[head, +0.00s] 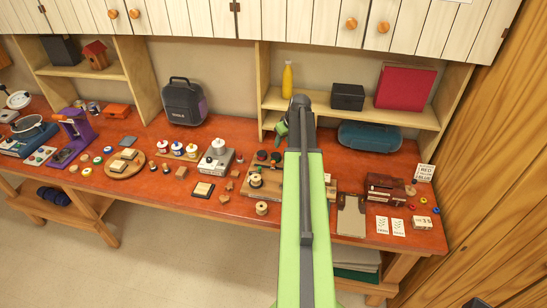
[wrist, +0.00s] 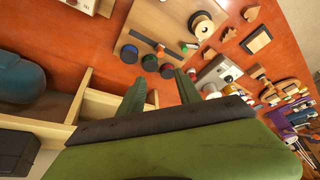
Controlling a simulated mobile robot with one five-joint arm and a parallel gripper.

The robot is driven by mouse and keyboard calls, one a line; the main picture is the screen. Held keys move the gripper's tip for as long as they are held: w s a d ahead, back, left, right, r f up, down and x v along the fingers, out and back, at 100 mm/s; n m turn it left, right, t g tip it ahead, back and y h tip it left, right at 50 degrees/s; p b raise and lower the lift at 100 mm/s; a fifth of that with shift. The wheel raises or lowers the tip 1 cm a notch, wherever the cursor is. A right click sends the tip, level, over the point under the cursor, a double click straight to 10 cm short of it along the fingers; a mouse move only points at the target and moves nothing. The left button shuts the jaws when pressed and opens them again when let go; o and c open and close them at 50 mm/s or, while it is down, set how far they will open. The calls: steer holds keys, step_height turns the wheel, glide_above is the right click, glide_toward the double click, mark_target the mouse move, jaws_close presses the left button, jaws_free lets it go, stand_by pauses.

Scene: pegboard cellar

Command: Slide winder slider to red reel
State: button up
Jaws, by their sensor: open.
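The winder is a pale wooden board (head: 236,191) on the orange bench, partly hidden behind my arm in the head view; the board also shows in the wrist view (wrist: 165,22). A larger wooden reel (wrist: 202,25) stands on the board. My gripper (wrist: 160,78) is open and empty, its fingertips apart from the board.
A white-topped grey device (head: 216,160) stands left of the board, with a loose reel (head: 262,208) in front. A teal case (head: 370,136) and shelf (head: 405,115) stand behind.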

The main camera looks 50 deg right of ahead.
mark_target(273, 162)
steer(key=b+x, duration=1.6)
steer(key=x, duration=0.1)
steer(key=shift+f, duration=0.3)
steer(key=shift+r, duration=0.1)
jaws_close()
stand_by(0.4)
